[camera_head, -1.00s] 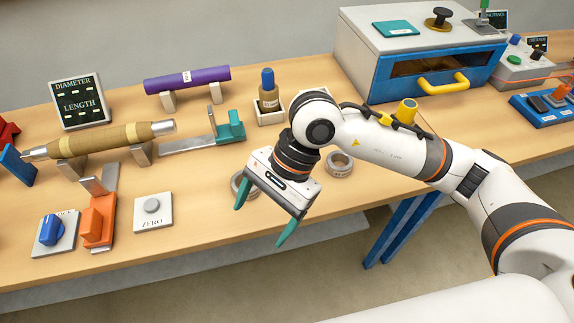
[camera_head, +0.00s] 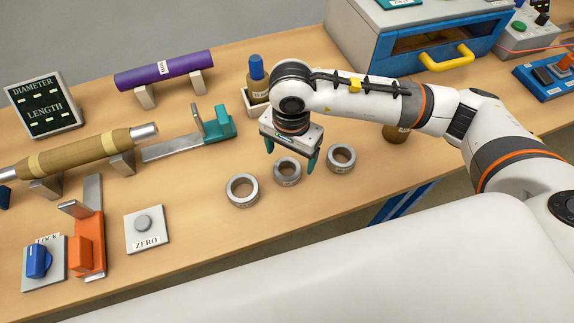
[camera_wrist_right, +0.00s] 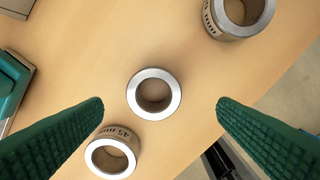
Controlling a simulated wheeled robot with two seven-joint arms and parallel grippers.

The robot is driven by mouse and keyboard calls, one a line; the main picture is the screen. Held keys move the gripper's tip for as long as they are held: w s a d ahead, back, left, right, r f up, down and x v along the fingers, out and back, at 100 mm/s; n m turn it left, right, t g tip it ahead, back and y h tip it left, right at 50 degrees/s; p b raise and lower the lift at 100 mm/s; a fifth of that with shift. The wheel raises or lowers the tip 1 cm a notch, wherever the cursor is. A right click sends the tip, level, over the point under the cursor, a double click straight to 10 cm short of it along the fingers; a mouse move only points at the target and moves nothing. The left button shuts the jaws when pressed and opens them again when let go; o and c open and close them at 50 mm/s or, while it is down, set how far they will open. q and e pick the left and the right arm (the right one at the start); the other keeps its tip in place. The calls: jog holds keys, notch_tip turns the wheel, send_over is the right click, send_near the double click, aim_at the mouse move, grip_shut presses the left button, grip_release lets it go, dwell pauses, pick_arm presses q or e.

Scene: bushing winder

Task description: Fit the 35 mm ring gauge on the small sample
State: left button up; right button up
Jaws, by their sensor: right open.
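Three metal ring gauges lie flat on the table: a left one (camera_head: 242,203), a middle one (camera_head: 287,181) and a right one (camera_head: 341,168). I cannot surely read which is the 35 mm one. My right gripper (camera_head: 289,157) is open and empty, pointing down above the middle ring. In the right wrist view, one ring (camera_wrist_right: 133,94) lies between the spread fingertips, another (camera_wrist_right: 89,158) lower left and a third (camera_wrist_right: 212,22) upper right. A brown rod (camera_head: 82,152) and a labelled purple rod (camera_head: 165,69) rest on stands; I cannot tell which is the small sample.
A ZERO button plate (camera_head: 144,242), an orange slide fixture (camera_head: 85,255) and a blue LOCK knob (camera_head: 38,262) stand front left.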

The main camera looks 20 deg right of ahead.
aim_at(287, 166)
jog(key=shift+w+f, duration=0.15)
jog(key=shift+f, duration=0.45)
jog(key=f, duration=0.1)
jog(key=f+p, duration=0.1)
jog(key=f, duration=0.1)
jog(key=f+p, duration=0.1)
jog(key=shift+a+f, duration=0.2)
jog(key=shift+a, duration=0.1)
jog(key=shift+f, duration=0.25)
jog(key=c, duration=1.2)
jog(key=shift+o, duration=0.2)
jog(key=shift+w+r, duration=0.1)
